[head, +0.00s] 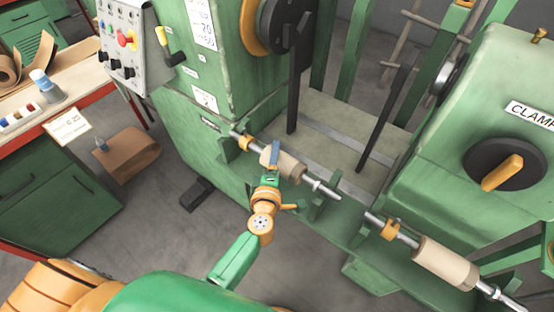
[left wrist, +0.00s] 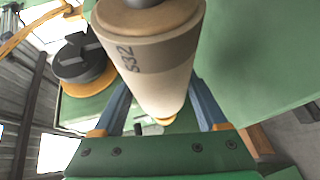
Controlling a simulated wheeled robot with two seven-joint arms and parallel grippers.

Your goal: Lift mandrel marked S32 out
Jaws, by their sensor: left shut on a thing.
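The mandrel marked S32 is a beige cylinder (head: 291,167) on a steel shaft with an orange collar, lying across green brackets on the front of the green machine. Its S32 mark shows on the beige body in the left wrist view (left wrist: 150,62). I cannot tell whether the shaft touches the brackets. My right gripper is not in view.
A second beige mandrel (head: 443,261) lies to the right on the same front rail. The green clamp housing (head: 450,125) stands behind it. A control box (head: 122,45) and a workbench (head: 75,100) are at left.

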